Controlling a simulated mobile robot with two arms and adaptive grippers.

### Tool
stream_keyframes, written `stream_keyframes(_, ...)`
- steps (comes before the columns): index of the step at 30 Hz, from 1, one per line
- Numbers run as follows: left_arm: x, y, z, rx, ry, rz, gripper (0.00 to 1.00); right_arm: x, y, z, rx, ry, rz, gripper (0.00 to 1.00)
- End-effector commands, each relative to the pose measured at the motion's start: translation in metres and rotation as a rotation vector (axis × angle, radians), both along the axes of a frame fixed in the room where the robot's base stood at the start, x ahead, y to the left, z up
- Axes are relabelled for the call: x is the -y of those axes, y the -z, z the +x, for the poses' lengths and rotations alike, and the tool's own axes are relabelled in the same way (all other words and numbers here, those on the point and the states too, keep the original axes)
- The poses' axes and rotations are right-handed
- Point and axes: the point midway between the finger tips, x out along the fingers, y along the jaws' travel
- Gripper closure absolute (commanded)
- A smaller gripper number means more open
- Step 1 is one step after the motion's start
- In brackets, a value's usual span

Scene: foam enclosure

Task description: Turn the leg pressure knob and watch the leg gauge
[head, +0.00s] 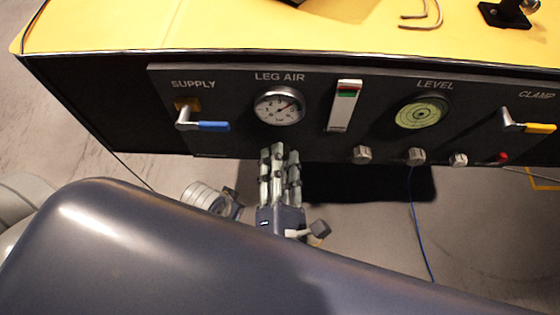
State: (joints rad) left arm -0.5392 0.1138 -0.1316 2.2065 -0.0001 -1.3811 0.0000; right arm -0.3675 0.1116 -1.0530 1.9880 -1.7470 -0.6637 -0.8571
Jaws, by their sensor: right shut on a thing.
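The leg gauge (279,106) is a round white dial under the label LEG AIR on the dark panel. Its needle seems to point to the upper right; the numbers are too small to read. My right gripper (279,152) reaches up to the panel's lower edge, directly below this gauge. Its fingers are shut on the leg pressure knob, which they hide. My left gripper is not in view.
The panel (235,85) also carries a blue supply lever (213,126), a level (420,113), a yellow clamp lever (540,128) and several small knobs to the right. A blue cable (412,220) hangs below. A yellow top (240,25) lies above the panel.

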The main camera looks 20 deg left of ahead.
Motion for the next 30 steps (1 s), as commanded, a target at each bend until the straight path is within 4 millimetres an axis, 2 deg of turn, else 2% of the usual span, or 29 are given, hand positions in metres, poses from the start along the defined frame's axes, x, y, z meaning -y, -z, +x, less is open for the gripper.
stream_keyframes(10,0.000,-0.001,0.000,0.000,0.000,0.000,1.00,0.000,0.001,0.000,-0.002,0.001,0.001,0.95)
stream_keyframes(11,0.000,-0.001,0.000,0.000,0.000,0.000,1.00,0.000,0.001,0.000,-0.002,0.001,0.001,0.69)
stream_keyframes(13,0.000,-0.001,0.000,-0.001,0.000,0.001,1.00,0.000,0.001,0.000,-0.002,0.001,0.000,0.53)
stream_keyframes(14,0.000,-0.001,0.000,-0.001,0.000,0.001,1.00,0.000,0.001,0.000,-0.002,0.001,0.000,0.49)
stream_keyframes(25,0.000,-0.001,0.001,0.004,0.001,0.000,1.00,0.001,0.001,-0.003,-0.001,0.000,0.000,0.49)
stream_keyframes(30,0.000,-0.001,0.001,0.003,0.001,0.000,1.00,0.008,0.003,-0.024,-0.003,-0.002,-0.002,0.49)
